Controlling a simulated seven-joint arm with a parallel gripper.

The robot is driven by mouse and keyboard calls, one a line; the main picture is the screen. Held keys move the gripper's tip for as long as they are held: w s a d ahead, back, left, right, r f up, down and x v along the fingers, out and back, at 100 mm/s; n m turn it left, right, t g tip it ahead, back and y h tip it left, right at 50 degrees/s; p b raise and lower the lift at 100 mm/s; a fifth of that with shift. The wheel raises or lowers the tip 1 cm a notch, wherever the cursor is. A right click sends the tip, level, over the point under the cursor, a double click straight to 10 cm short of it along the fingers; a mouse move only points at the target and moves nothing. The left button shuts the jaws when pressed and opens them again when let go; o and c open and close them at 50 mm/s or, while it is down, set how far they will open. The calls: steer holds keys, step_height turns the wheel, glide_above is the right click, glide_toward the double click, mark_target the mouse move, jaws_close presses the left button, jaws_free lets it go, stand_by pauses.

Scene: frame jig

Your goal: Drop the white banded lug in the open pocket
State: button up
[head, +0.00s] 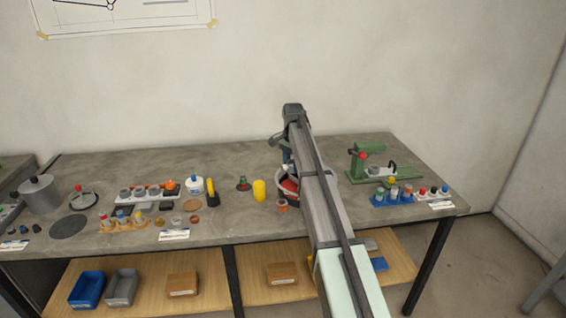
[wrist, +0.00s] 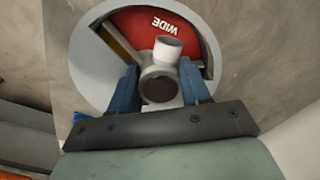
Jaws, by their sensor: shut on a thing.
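My gripper (wrist: 158,88) has its two blue fingers shut on a white lug (wrist: 168,48), a pale pipe-like piece with a round dark end facing the camera. No band on it can be made out. Behind it in the wrist view is a round frame with a pale rim (wrist: 83,70) and a red part lettered WIDE (wrist: 130,24). In the head view my gripper (head: 288,162) is over this round frame (head: 281,192), partly hidden by my arm. The open pocket cannot be clearly told; the lug and fingers cover much of the frame's inside.
A yellow cylinder (head: 259,190) and a small brown cup (head: 282,206) stand close to the round frame. A green fixture (head: 366,170) and a blue rack with several pegs (head: 393,198) are to the right. Several parts, racks and a grey pot (head: 40,195) are to the left.

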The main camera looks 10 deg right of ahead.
steer(key=shift+s+d+f, duration=0.1)
steer(key=shift+d, duration=0.05)
steer(key=shift+f, duration=2.4)
steer(key=shift+f, duration=0.45)
steer(key=shift+f, duration=0.35)
steer(key=shift+f, duration=0.35)
steer(key=o, duration=1.2)
steer(key=shift+o, duration=0.3)
